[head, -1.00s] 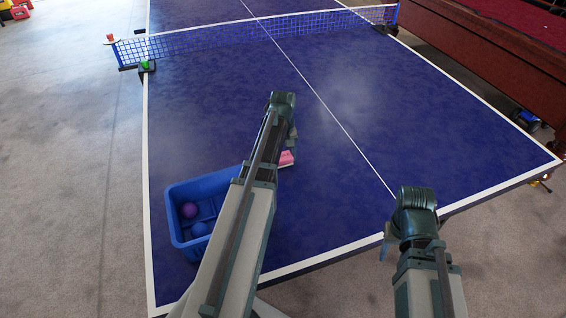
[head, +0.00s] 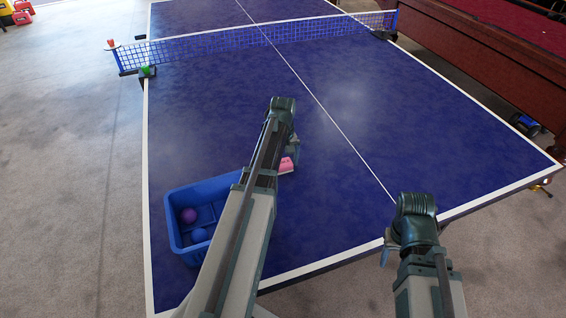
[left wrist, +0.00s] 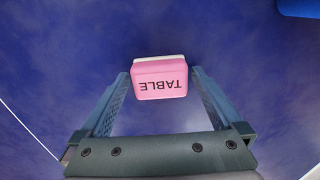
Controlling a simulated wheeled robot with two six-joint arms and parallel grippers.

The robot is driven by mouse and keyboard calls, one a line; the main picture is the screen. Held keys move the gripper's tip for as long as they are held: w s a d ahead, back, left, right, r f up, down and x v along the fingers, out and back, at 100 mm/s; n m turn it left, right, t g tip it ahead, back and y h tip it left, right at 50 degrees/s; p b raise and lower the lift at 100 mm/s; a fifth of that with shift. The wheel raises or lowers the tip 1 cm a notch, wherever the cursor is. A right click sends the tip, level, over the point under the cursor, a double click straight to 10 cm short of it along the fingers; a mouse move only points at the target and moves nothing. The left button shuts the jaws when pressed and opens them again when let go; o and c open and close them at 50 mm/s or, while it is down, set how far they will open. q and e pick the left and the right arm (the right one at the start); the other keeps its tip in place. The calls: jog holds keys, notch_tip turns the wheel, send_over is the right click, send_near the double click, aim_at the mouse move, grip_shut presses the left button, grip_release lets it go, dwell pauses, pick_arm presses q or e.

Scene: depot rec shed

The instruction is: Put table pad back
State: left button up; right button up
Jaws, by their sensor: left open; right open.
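The table pad is a pink block (head: 287,165) with a pale base, lying on the blue ping-pong table (head: 340,190) just right of the blue bin. In the left wrist view the pad (left wrist: 160,80) shows the word TABLE upside down. It lies between the fingertips of my left gripper (left wrist: 158,85), which is open with a finger on each side and a gap beside the pad. In the head view my left gripper (head: 293,150) is partly hidden by its own arm. My right gripper (head: 386,250) hangs at the near edge of the table, apart from the pad, mostly hidden behind its wrist.
A net (head: 260,36) crosses the table. A green item (head: 148,70) sits by the left net post. The table's right half is clear.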

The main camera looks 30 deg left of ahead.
aim_at(283, 163)
pick_arm(q)
notch_tip(283, 163, up, 12)
jog(key=p, duration=1.1)
jog(key=s+d+m, duration=0.4)
jog(key=s+d, duration=0.1)
jog(key=d, duration=0.5)
jog(key=s+d+m, duration=0.5)
jog(key=s+d, duration=0.1)
jog(key=d, duration=0.4)
jog(key=s+d+m+y, duration=0.1)
jog(key=s+d+m, duration=0.3)
jog(key=d, duration=0.6)
jog(key=shift+s+d+m, duration=0.25)
jog(key=shift+s+m, duration=0.15)
jog(key=shift+s, duration=0.35)
